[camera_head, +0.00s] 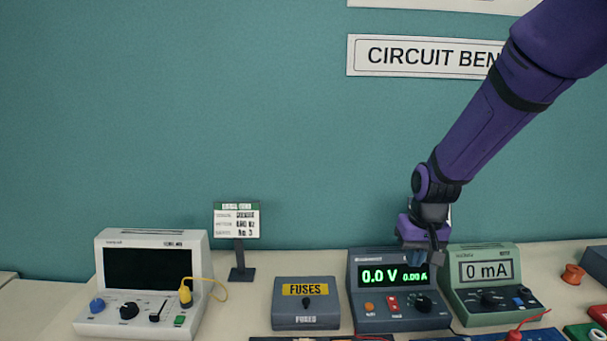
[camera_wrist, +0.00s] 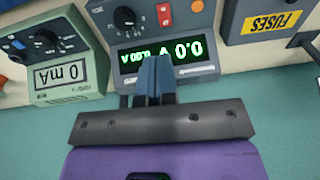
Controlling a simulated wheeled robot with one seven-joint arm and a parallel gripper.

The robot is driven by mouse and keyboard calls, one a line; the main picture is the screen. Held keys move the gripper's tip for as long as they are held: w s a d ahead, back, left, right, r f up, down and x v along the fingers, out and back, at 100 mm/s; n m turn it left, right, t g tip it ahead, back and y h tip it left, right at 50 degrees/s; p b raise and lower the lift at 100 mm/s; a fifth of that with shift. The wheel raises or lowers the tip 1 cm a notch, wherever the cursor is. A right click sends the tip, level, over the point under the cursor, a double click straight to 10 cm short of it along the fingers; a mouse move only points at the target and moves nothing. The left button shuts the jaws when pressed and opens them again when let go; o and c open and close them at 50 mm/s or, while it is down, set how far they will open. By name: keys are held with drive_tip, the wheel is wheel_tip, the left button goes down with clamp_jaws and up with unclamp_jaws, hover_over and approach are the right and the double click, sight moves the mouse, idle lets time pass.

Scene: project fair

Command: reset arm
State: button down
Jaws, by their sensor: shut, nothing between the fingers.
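My purple arm comes in from the upper right in the head view. My gripper (camera_head: 418,258) hangs pointing down in front of the upper right of the dark grey power supply (camera_head: 400,321), whose green display reads 0.0 V. In the wrist view my gripper (camera_wrist: 154,62) shows its blue fingertips together with nothing between them. They overlap the lower edge of the power supply's display there. I cannot tell whether the fingers touch the case.
A green meter (camera_head: 490,271) reading 0 mA stands close to the right of my gripper. A grey fuses box (camera_head: 306,319), a small sign (camera_head: 237,221) and a white oscilloscope (camera_head: 105,312) stand to the left. The teal wall (camera_head: 150,130) rises behind the bench.

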drive_tip(key=s+d+r+t, duration=0.2)
drive_tip(key=s+d+r, duration=0.1)
drive_tip(key=s+r, duration=0.8)
drive_tip(key=s+d+r+t, duration=0.2)
drive_tip(key=s+r, duration=0.7)
drive_tip(key=s, duration=0.3)
drive_tip(key=shift+s+d+r, duration=0.15)
drive_tip(key=shift+s+d, duration=0.15)
drive_tip(key=shift+d, duration=0.05)
idle(0.8)
